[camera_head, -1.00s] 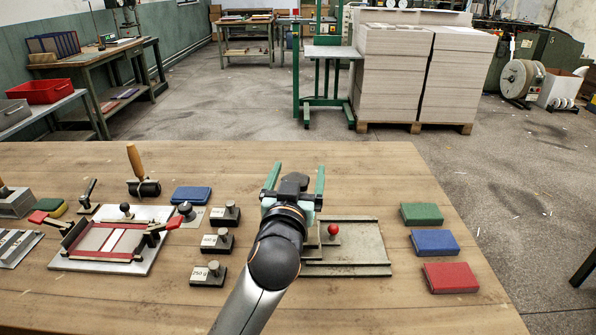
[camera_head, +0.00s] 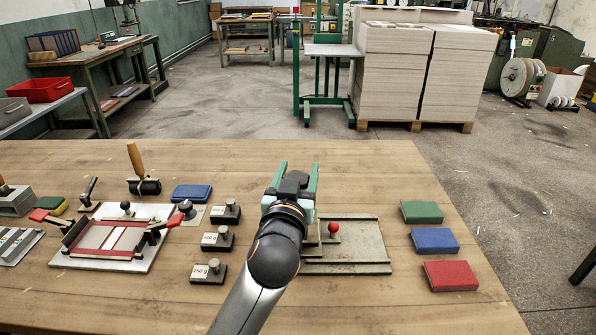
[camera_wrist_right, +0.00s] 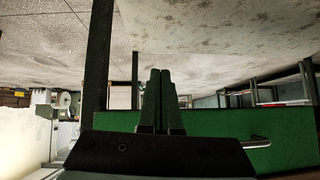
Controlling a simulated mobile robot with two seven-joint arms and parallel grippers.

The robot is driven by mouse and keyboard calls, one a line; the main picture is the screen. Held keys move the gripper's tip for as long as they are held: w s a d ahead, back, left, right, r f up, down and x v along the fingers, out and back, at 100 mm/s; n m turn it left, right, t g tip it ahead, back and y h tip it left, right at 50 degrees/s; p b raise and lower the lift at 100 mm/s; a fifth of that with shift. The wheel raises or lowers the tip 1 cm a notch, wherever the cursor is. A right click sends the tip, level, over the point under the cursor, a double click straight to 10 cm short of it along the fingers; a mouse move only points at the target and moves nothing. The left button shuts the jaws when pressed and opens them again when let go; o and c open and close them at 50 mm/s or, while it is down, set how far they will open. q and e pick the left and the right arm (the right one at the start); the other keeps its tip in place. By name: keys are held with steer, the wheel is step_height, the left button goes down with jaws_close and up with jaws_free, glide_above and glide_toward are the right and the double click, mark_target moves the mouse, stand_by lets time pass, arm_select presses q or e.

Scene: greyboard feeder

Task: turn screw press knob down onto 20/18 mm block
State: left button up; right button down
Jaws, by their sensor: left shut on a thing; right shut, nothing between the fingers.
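My left gripper (camera_head: 296,168) reaches in from the bottom of the head view. Its two green fingers stand either side of a dark piece, which I take to be the screw press knob (camera_head: 294,180), and are shut on it. My gripper and wrist hide most of the press below; I cannot make out the 20/18 mm block. My right gripper (camera_wrist_right: 162,72) shows in the right wrist view, fingers together and empty. It is not in the head view.
Right of my left wrist lies a grey metal fixture (camera_head: 358,244) with a red ball knob (camera_head: 333,228). Several labelled weights (camera_head: 218,240) stand left. Green (camera_head: 421,212), blue (camera_head: 434,240) and red (camera_head: 450,275) blocks lie right.

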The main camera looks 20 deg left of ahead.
arm_select(q)
steer(key=shift+r+m+h+p, duration=0.2)
steer(key=shift+m+h+p, duration=0.2)
steer(key=shift+h+p, duration=0.3)
steer(key=shift+d+f+m+h+p, duration=0.1)
steer(key=shift+m+h+p, duration=0.2)
steer(key=shift+h+p, duration=0.1)
arm_select(e)
steer(key=shift+w+a+r, duration=0.15)
steer(key=shift+w+r, duration=0.05)
steer(key=shift+r, duration=0.65)
arm_select(q)
steer(key=o, duration=1.4)
steer(key=shift+f, duration=0.1)
steer(key=shift+c, duration=0.2)
arm_select(e)
steer(key=shift+a, duration=0.1)
steer(key=shift+s, duration=0.1)
